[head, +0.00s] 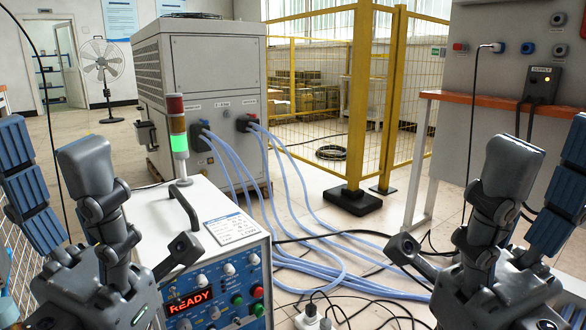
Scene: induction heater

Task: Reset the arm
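My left gripper (108,205) is at the lower left, with its dark grey and blue fingers pointing up and spread apart. It is open and holds nothing. One of its fingers reaches in front of the left side of the control box. My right gripper (482,205) is at the lower right in much the same pose, fingers up and spread, open and empty. It is in front of the hoses and the orange-edged bench. The outer parts of both grippers are cut off by the picture's edges. The upper arms are not in view.
A control box (232,258) reading READY, with a lit green signal lamp (180,143), stands by my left gripper. Behind are a grey cabinet (212,62), blue hoses (290,190), a yellow fence (357,100) and a fan (102,62). An orange-edged bench (500,103) stands right.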

